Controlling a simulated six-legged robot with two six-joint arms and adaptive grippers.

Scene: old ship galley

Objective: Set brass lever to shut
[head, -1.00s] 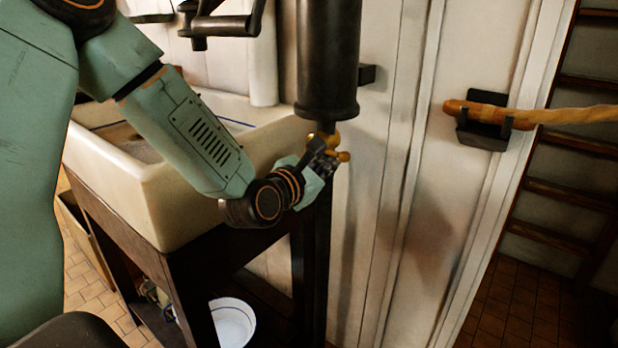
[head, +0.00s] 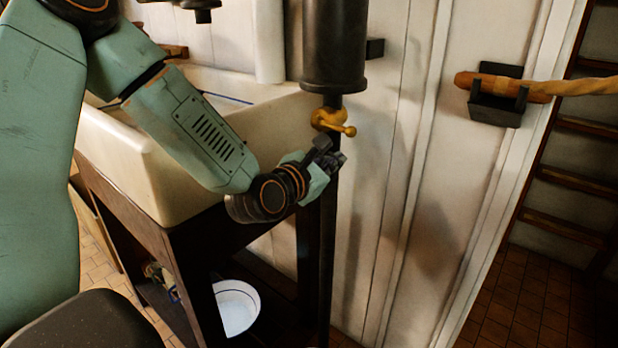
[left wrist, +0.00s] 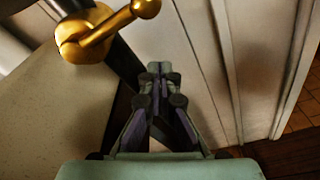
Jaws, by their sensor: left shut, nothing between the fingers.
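The brass lever (head: 332,121) sits on the dark vertical pipe, just below a thick black cylinder. Its round hub is on the pipe and its knobbed handle points right and slightly down, across the pipe. My left gripper (head: 331,154) is just below the lever, in front of the pipe, apart from it. In the left wrist view the lever (left wrist: 98,30) shows at the top left, its knob near the top edge. There the left gripper's fingers (left wrist: 158,68) are closed together with nothing between them. My right gripper is not in view.
A cream sink (head: 160,165) on a dark wooden stand is left of the pipe, under my left arm. The black cylinder (head: 334,50) hangs above the lever. A wooden handle (head: 545,87) rests in a black wall bracket at right.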

